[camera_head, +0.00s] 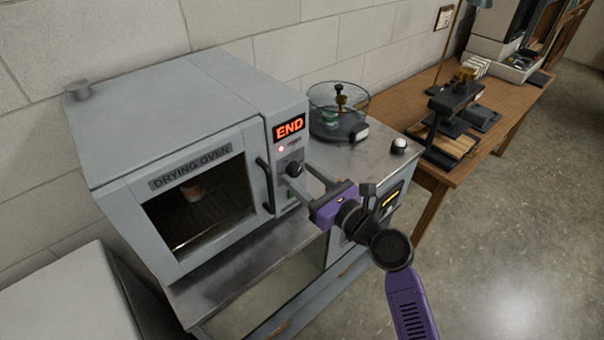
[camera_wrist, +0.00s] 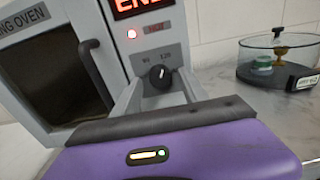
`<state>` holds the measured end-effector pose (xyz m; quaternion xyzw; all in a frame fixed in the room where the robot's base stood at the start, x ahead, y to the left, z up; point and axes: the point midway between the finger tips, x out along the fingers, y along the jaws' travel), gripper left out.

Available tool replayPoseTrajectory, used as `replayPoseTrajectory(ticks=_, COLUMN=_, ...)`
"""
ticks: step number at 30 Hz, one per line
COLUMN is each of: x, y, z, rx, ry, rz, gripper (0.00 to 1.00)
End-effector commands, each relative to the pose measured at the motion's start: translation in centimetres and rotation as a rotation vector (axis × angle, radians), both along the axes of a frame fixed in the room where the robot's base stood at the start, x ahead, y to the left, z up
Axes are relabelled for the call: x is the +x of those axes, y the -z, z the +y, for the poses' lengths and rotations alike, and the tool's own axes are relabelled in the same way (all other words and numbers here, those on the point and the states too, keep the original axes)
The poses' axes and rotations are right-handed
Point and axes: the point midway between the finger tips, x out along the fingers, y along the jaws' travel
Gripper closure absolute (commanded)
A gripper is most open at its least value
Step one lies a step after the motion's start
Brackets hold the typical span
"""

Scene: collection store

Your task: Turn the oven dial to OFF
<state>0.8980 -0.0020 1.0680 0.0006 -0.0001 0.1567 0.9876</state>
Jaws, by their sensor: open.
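The grey drying oven (camera_head: 180,120) stands on a metal bench, its door closed. Its display (camera_head: 289,127) reads END in red, and a red light glows below it. The black dial (camera_head: 294,169) is on the control panel; in the wrist view the dial (camera_wrist: 159,77) shows a pale pointer line aimed roughly upward, with scale marks around it that are partly hidden. My gripper (camera_head: 312,184) is open, its fingers reaching toward the panel on either side of the dial. In the wrist view the fingers (camera_wrist: 157,97) flank the dial; I cannot tell whether they touch it.
A clear round vessel (camera_head: 338,108) with a brass-coloured piece inside stands on the bench right of the oven. The oven's door handle (camera_head: 265,185) is just left of the panel. A wooden table (camera_head: 520,98) with instruments stands at the right. Open floor lies at lower right.

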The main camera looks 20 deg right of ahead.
Motion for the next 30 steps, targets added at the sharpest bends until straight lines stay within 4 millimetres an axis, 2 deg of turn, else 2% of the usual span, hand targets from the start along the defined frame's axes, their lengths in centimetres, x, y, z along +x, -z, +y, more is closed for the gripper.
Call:
replayPoseTrajectory(ticks=10, x=0.52, y=0.03, z=0.15, rx=-0.001, ry=0.001, rz=0.000, gripper=0.49)
replayPoseTrajectory(ticks=11, x=0.52, y=0.03, z=0.15, rx=-0.001, ry=0.001, rz=0.000, gripper=0.53)
replayPoseTrajectory(ticks=18, x=0.50, y=0.03, z=0.13, rx=-0.001, ry=0.001, rz=0.000, gripper=1.00)
replayPoseTrajectory(ticks=30, x=0.49, y=0.08, z=0.10, rx=-0.053, ry=0.001, rz=-0.016, gripper=1.00)
